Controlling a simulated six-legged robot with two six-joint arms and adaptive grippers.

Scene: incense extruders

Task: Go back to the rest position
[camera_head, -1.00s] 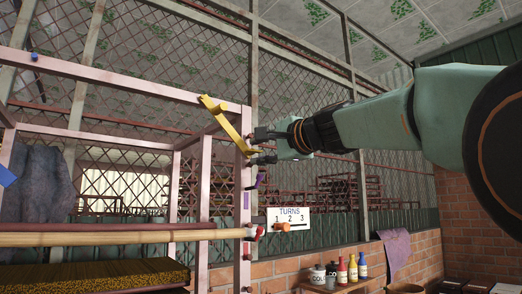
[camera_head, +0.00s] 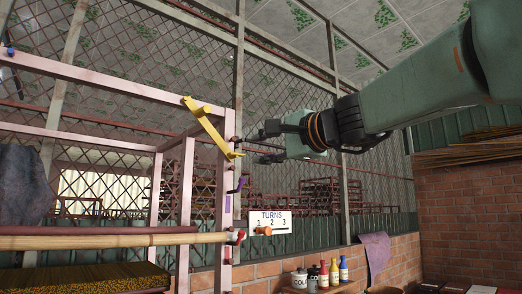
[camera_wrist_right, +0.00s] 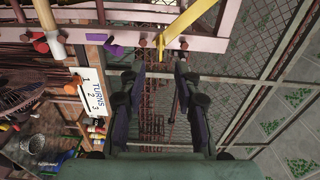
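My right gripper (camera_head: 268,145) is in the upper middle of the head view, its arm coming in from the right. Its two fingers are apart with nothing between them, as the right wrist view also shows (camera_wrist_right: 160,85). A yellow lever (camera_head: 208,124) is tilted on the pink frame (camera_head: 229,190), just left of the fingertips and apart from them. The lever also shows at the top of the right wrist view (camera_wrist_right: 188,22). My left gripper is in neither view.
A white "TURNS 1 2 3" sign (camera_head: 270,222) hangs below the gripper, beside an orange knob (camera_head: 262,231). A bamboo pole (camera_head: 110,240) runs across the frame at lower left. Several bottles (camera_head: 334,270) stand on a low shelf. A mesh wall (camera_head: 290,95) stands behind.

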